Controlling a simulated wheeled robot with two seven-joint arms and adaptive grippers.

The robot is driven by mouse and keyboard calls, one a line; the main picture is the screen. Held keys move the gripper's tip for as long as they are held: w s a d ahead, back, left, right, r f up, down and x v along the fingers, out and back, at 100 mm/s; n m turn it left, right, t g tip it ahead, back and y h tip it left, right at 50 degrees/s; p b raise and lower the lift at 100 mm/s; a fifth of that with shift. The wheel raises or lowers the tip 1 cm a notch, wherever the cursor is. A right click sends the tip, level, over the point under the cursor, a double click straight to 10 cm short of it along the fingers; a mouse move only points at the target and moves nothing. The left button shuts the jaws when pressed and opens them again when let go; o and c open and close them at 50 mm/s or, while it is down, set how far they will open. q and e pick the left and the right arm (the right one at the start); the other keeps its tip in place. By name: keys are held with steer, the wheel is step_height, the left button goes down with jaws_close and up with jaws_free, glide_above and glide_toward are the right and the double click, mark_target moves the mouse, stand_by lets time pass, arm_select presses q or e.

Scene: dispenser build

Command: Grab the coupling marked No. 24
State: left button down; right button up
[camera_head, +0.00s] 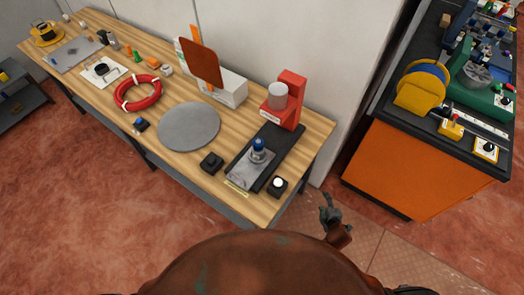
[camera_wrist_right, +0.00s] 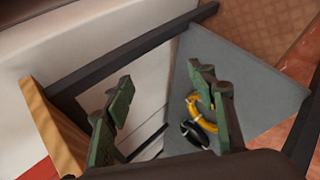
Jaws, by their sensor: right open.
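I cannot read a No. 24 marking on anything, so I cannot tell which thing is the coupling. In the right wrist view a yellow ring-shaped piece (camera_wrist_right: 205,118) and a black ring-shaped piece (camera_wrist_right: 192,135) lie close together on a grey panel (camera_wrist_right: 240,75), partly behind one finger. My right gripper (camera_wrist_right: 165,88) is open and empty, with its green-padded fingers apart. In the head view it (camera_head: 330,208) is low, off the right end of the wooden table (camera_head: 225,130). My left gripper is out of view.
On the table are a red-and-white ring (camera_head: 137,93), a round grey plate (camera_head: 188,127), a red dispenser-like stand (camera_head: 287,100) and a black tray (camera_head: 285,150) with a blue-topped item. An orange cabinet (camera_head: 400,170) stands right, with open floor between. Dark frame bars (camera_wrist_right: 135,55) cross the wrist view.

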mark_target(262, 146)
steer(key=w+a+r+n+t+y+b, duration=0.1)
steer(key=w+a+r+n+t, duration=0.15)
steer(key=r, duration=0.55)
steer(key=w+a+r+n+t+y, duration=0.1)
steer(key=w+a+r+n, duration=0.3)
steer(key=r, duration=0.4)
steer(key=w+a+r+n+t+y+b, duration=0.1)
steer(key=w+a+r+n+t, duration=0.2)
steer(key=r, duration=0.6)
steer(key=s+a+r+n+g+y, duration=0.1)
steer(key=a+r+n+y, duration=0.25)
steer(key=a+n, duration=0.5)
steer(key=s+a+r+n+g+y, duration=0.1)
steer(key=a+r+n+g+y, duration=0.15)
steer(key=a+n+y, duration=0.45)
steer(key=w+a, duration=0.1)
steer(key=w+a+n+h, duration=0.1)
steer(key=w+a, duration=0.1)
steer(key=w+a+r+n+t+h, duration=0.1)
steer(key=w+a, duration=0.1)
steer(key=shift+a+p, duration=0.15)
steer(key=shift+p, duration=0.15)
steer(key=shift+w+a, duration=0.25)
steer(key=shift+w, duration=0.15)
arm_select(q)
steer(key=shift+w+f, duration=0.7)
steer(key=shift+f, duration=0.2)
arm_select(e)
jaws_close()
